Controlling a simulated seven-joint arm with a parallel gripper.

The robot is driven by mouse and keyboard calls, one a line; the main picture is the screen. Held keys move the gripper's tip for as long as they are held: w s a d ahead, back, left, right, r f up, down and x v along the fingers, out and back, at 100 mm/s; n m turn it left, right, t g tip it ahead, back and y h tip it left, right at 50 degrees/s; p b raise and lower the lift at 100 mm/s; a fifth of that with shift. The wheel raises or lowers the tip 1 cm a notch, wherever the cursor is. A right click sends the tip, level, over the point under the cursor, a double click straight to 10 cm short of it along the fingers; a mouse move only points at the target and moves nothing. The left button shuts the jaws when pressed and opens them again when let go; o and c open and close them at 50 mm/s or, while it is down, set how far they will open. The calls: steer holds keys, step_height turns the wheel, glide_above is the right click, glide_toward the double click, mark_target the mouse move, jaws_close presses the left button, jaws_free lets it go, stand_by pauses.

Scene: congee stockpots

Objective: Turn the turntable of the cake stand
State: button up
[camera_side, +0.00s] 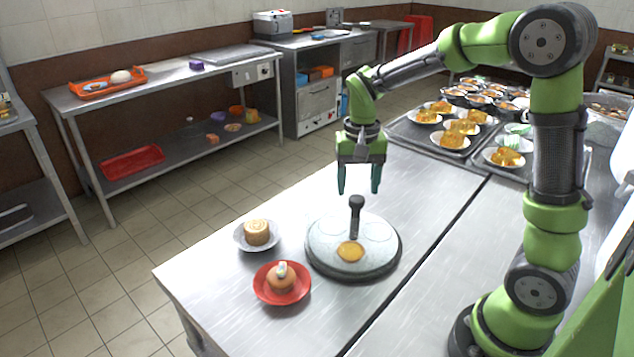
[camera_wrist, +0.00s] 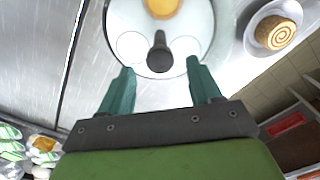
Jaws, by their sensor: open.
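The cake stand's round, pale turntable (camera_side: 322,250) sits on the steel table. A black upright handle with a knob (camera_side: 356,215) rises from its far part, and a flat yellow-orange round item (camera_side: 350,252) lies near its front. My gripper (camera_side: 358,190) is open and empty, pointing down above the far side of the turntable, with the knob just below its fingers. In the wrist view the turntable (camera_wrist: 205,14) shows at the top, and the knob (camera_wrist: 159,58) is between and a little beyond my open fingertips (camera_wrist: 158,82).
A white plate with a rolled cake (camera_side: 256,232) and a red plate with a cupcake (camera_side: 281,279) stand left of the turntable. Trays with plates of yellow food (camera_side: 453,138) lie at the back right. The table's left edge is near the two plates.

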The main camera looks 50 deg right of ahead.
steer(key=shift+f, duration=1.5)
jaws_close()
